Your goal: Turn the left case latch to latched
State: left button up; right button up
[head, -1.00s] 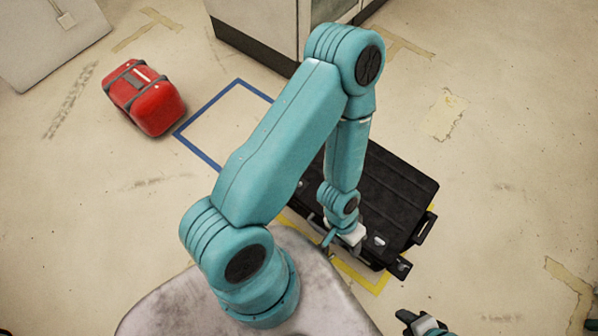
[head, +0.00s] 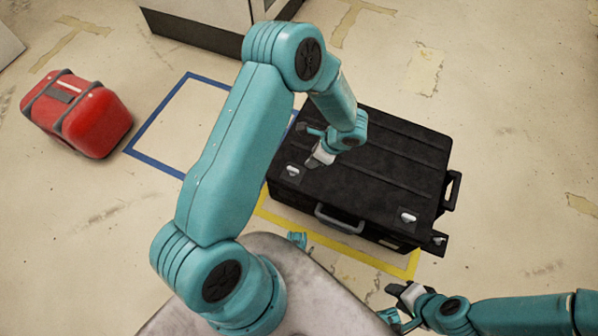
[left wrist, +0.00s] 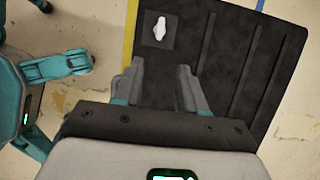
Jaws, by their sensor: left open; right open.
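The black case (head: 385,160) lies flat on the floor with its handle side facing me. Its left latch (head: 292,171) is a pale knob on a dark plate near the lid's front left corner. In the left wrist view this latch (left wrist: 160,28) stands beyond my fingertips, its knob pointing roughly up and down in the picture. My left gripper (head: 308,146) is open and empty above the lid, just behind and right of the left latch, not visibly touching it. The right latch (head: 408,216) is at the front right corner. My right gripper (head: 392,300) is open and empty in front of the case.
Yellow tape (head: 335,243) marks the floor around the case. A blue taped square (head: 160,118) is empty in its visible part. A red case (head: 78,112) lies farther left. A cabinet (head: 205,25) stands at the back. The floor right of the case is clear.

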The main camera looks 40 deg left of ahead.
pick_arm(q)
jog(key=b+x, duration=0.1)
jog(key=x, duration=0.3)
jog(key=b+x, duration=0.1)
jog(key=x, duration=0.3)
jog(key=b+x, duration=0.1)
jog(key=x, duration=0.3)
jog(key=shift+d+f+b, duration=0.15)
jog(key=shift+f+b, duration=0.2)
jog(key=shift+f, duration=0.15)
jog(key=shift+s+a+f, duration=0.1)
jog(key=shift+a+f, duration=0.1)
jog(key=shift+f, duration=0.15)
grip_shut()
